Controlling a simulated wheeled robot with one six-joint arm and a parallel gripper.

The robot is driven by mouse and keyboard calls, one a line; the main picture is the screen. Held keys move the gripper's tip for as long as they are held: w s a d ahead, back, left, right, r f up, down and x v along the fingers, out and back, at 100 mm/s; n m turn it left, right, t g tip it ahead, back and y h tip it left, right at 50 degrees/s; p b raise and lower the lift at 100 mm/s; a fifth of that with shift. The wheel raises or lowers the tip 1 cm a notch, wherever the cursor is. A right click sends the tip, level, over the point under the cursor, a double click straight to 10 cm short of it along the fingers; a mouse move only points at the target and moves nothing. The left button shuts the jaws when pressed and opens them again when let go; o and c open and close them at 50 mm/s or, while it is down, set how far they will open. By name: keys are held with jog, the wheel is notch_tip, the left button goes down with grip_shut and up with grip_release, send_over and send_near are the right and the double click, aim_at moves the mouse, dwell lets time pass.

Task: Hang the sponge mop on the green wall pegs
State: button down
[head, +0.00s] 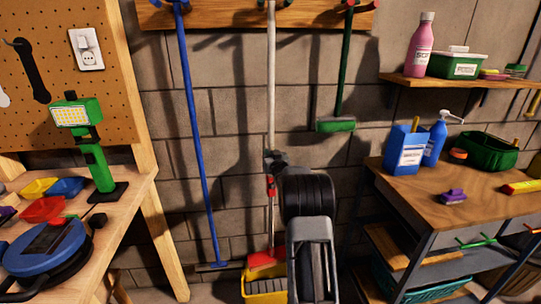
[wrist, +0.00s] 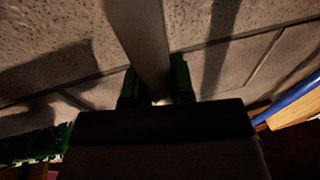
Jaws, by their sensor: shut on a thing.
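The sponge mop has a long pale handle (head: 271,85) that stands nearly upright in the middle of the head view. A red piece (head: 262,259) shows at its lower end, at the yellow bucket's rim; whether it touches the bucket I cannot tell. My gripper (head: 274,160) is shut on the handle below its middle. In the wrist view the fingers (wrist: 157,88) sit on both sides of the grey handle (wrist: 140,40). The handle's top runs out of the head view at the wooden peg rail (head: 220,17).
A blue-handled tool (head: 193,120) hangs left of the mop, and a green broom (head: 337,124) hangs to the right. The yellow bucket (head: 262,287) is below. A workbench (head: 130,195) stands left; a table (head: 400,190) and a shelf (head: 410,83) are right.

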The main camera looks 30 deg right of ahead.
jog(key=c, duration=1.1)
grip_release()
jog(key=shift+o, duration=1.1)
jog(key=shift+f, duration=0.1)
jog(key=shift+f, duration=0.15)
jog(key=shift+s, duration=0.1)
jog(key=b+v, duration=0.1)
jog(key=v, duration=1.2)
jog(key=shift+s, duration=0.3)
